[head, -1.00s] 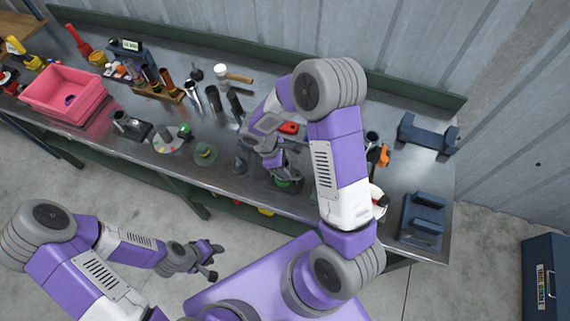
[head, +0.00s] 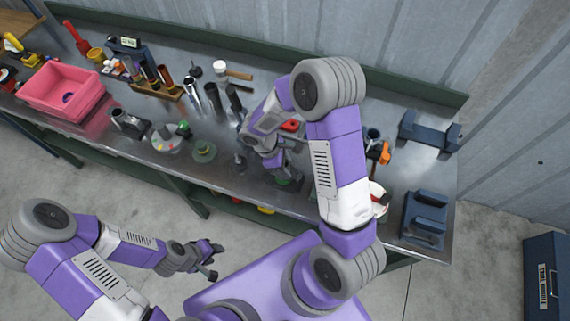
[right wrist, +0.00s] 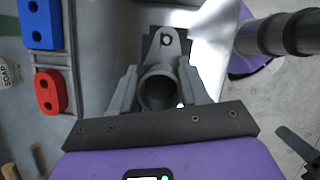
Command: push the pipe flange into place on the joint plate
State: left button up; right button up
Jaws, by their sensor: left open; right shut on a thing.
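The pipe flange (right wrist: 165,46) is grey, with a round open pipe end and a tab with a hole. In the right wrist view it sits between the two grey fingers of my right gripper (right wrist: 160,92), which is shut on it. In the head view my right gripper (head: 283,172) is low over the bench's front part, and my arm partly covers it. A green-edged round piece (head: 287,184) shows just under it. I cannot make out the joint plate or whether the flange touches it. My left gripper (head: 211,261) is open and empty, in front of the bench.
A blue block (right wrist: 40,22) and a red block (right wrist: 50,91) lie beside my right gripper.

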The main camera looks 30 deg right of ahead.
jog(key=shift+f+b, duration=0.9)
jog(key=shift+f, duration=0.2)
jog(key=shift+f, duration=0.15)
jog(key=o, duration=1.1)
jog(key=shift+c, duration=0.2)
jog(key=v, duration=0.7)
jog(key=shift+w+a+r, duration=0.1)
jog(key=shift+r, duration=0.2)
